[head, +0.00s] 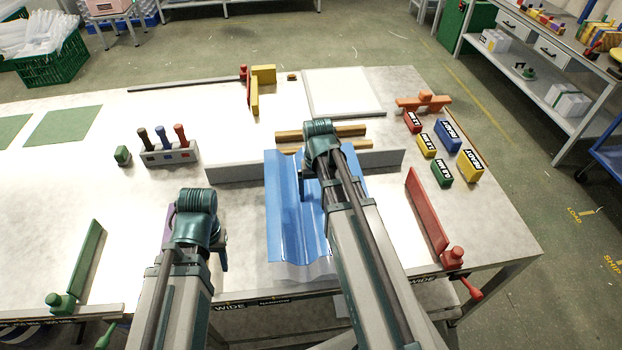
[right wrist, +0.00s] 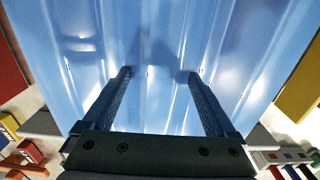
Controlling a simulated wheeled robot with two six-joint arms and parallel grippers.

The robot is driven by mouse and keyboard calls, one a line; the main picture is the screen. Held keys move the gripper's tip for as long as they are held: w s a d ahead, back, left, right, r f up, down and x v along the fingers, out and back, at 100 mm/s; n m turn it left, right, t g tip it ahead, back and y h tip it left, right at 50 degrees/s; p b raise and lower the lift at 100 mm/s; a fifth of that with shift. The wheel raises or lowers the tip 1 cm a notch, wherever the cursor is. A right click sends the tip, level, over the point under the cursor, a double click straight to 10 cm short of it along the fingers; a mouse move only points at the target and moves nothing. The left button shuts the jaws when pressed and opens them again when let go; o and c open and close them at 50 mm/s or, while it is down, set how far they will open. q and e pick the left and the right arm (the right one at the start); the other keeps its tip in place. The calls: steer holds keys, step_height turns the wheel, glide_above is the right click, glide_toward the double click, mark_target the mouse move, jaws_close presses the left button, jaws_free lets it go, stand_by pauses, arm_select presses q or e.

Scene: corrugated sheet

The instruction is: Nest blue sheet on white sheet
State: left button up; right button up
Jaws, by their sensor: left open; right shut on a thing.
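The blue sheet (head: 284,222) is corrugated and lies lengthwise near the middle of the table, partly hidden by my right arm. A pale scalloped edge, apparently the white sheet (head: 308,270), shows just below its front edge; the rest is covered. I cannot tell how well the ridges fit. My right gripper (head: 318,180) is over the blue sheet's far part. In the right wrist view, its two fingers (right wrist: 160,76) straddle a ridge of the blue sheet (right wrist: 160,35) and are shut on it. My left gripper (head: 197,245) is open, left of the sheets; its fingers are mostly hidden.
A long grey bar (head: 235,172) runs behind and beside the blue sheet. A red fence (head: 427,212) stands to the right, with several coloured blocks (head: 443,173) beyond it. A tool holder (head: 168,155) and a green fence (head: 87,255) are left. A white panel (head: 340,90) lies behind.

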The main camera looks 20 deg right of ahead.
arm_select(q)
steer(key=shift+w, duration=0.1)
arm_select(e)
steer(key=shift+d+r, duration=0.1)
arm_select(q)
steer(key=shift+r, duration=0.1)
steer(key=shift+f+b, duration=3.45)
steer(key=shift+f, duration=0.05)
arm_select(e)
steer(key=shift+f, duration=3.5)
steer(key=o, duration=1.6)
steer(key=shift+c, duration=0.2)
steer(key=shift+r, duration=0.1)
